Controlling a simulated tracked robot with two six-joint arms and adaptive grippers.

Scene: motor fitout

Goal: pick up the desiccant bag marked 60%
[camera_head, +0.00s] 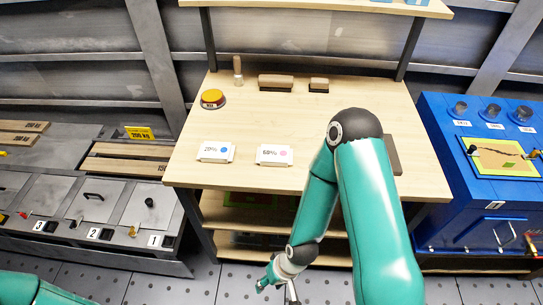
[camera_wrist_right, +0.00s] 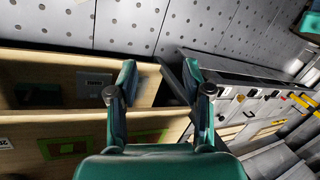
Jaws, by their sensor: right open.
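The desiccant bag marked 60% (camera_head: 275,154) is white with a pink dot. It lies on the wooden bench (camera_head: 230,181) near its front edge, just left of my right arm in the head view. A similar white bag marked 20% (camera_head: 216,151), with a blue dot, lies to its left. My right gripper (camera_head: 278,290) is open and empty, in front of the bench and below its top, well apart from both bags. In the right wrist view its fingers (camera_wrist_right: 158,78) are spread, and neither bag shows there. My left gripper is out of view; only a bit of that arm shows.
A yellow button (camera_head: 212,97) and small wooden blocks (camera_head: 276,82) stand farther back on the bench. My right arm hides part of the bench's right side. A blue cabinet (camera_head: 450,195) stands right, numbered grey bins (camera_head: 93,198) left. Open shelves lie under the bench top.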

